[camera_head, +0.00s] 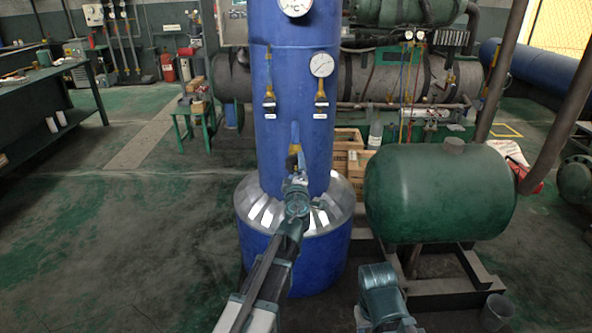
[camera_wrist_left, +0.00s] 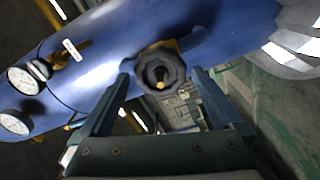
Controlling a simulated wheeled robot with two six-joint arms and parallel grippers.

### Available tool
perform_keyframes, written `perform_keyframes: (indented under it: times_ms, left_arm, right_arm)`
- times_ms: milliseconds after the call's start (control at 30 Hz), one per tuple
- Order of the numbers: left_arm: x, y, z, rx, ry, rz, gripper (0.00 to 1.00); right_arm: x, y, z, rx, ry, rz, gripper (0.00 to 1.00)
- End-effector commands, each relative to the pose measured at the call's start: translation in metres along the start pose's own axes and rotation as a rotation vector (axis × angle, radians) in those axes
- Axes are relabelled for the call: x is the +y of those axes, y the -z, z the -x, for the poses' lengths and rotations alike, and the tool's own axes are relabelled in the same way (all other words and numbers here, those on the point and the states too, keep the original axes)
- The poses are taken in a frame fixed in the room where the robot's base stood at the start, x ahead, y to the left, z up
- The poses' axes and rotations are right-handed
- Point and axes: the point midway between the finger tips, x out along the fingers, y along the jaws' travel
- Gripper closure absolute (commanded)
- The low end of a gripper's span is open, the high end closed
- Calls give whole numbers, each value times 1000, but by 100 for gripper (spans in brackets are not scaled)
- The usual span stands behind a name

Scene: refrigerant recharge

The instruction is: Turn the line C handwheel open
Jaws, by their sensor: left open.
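In the left wrist view, a dark, lobed handwheel (camera_wrist_left: 160,72) with a yellow centre faces the camera on a brass fitting on the blue tank. My left gripper (camera_wrist_left: 161,84) is open, with one finger on each side of the handwheel. I cannot tell whether either finger touches it. In the head view my left gripper (camera_head: 297,186) is in front of the tank (camera_head: 290,75), just below the brass fitting (camera_head: 294,148), and mostly hides the handwheel. No line C label is readable. Part of my right arm shows at the bottom; its fingers cannot be made out.
Two more brass valves with white labels (camera_head: 269,103) (camera_head: 321,105) and a gauge (camera_head: 321,65) sit higher on the tank. A green horizontal tank (camera_head: 440,193) stands close on the right. The floor on the left is clear.

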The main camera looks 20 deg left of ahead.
Motion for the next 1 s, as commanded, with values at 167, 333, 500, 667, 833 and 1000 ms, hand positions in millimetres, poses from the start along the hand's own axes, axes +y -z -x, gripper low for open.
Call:
perform_keyframes:
  times_ms: [167,333,500,667,833,1000]
  left_arm:
    - [0,1,20,-1,0,-1,0]
    - [0,1,39,0,0,-1,0]
    - [0,0,58,-1,0,-1,0]
    - [0,0,66,0,0,-1,0]
    - [0,0,65,0,0,-1,0]
    - [0,0,67,0,0,-67,0]
  right_arm:
    - [0,0,0,0,0,0,50]
    - [0,0,0,0,0,0,50]
    - [0,0,0,0,0,0,50]
    - [0,0,0,0,0,0,50]
    - [0,0,0,0,0,0,50]
    - [0,0,0,0,0,0,50]
